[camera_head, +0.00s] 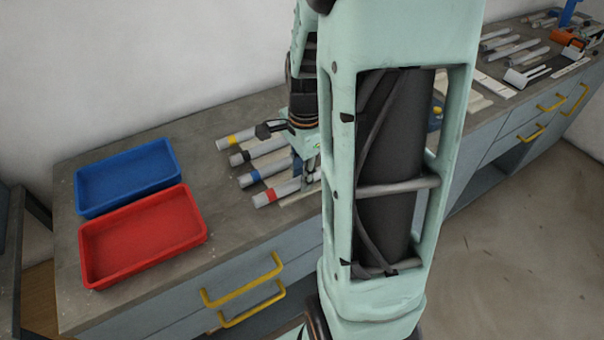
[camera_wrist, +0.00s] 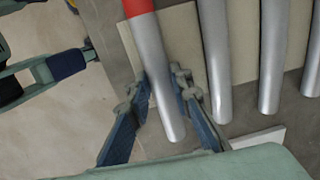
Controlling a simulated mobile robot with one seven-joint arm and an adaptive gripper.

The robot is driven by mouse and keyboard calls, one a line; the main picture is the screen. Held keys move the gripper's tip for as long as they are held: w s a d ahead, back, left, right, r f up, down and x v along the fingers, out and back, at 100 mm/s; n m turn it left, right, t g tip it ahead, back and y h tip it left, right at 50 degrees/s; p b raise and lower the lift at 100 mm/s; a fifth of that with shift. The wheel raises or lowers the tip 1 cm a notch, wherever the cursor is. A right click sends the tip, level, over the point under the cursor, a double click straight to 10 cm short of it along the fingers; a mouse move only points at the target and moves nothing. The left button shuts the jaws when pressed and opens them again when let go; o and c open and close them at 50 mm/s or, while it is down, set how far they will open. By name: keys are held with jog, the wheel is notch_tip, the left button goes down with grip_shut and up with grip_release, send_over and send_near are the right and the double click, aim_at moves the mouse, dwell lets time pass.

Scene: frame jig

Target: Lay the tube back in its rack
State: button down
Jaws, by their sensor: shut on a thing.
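My gripper (camera_wrist: 160,92) is shut on the red-banded tube (camera_wrist: 153,60), with one blue-grey finger on each side of its silver body. In the head view my gripper (camera_head: 306,182) is partly hidden behind my arm, and the tube's red-banded end (camera_head: 268,197) shows at its left. Beneath the tube in the wrist view is a flat cream piece (camera_wrist: 187,45), which may be part of the rack. Several other silver tubes (camera_wrist: 216,60) lie side by side to the right. I cannot tell whether the held tube touches what is under it.
In the head view, tubes with yellow (camera_head: 235,138), black (camera_head: 255,153) and blue (camera_head: 262,175) bands lie behind the red-banded one. A blue tray (camera_head: 127,202) and a red tray (camera_head: 145,262) stand at the left. Yellow drawer handles (camera_head: 243,282) jut from the counter front.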

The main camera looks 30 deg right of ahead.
jog(key=shift+f, duration=0.15)
jog(key=c, duration=1.7)
grip_release()
jog(key=shift+o, duration=0.2)
notch_tip(320, 180, up, 12)
jog(key=shift+s, duration=0.4)
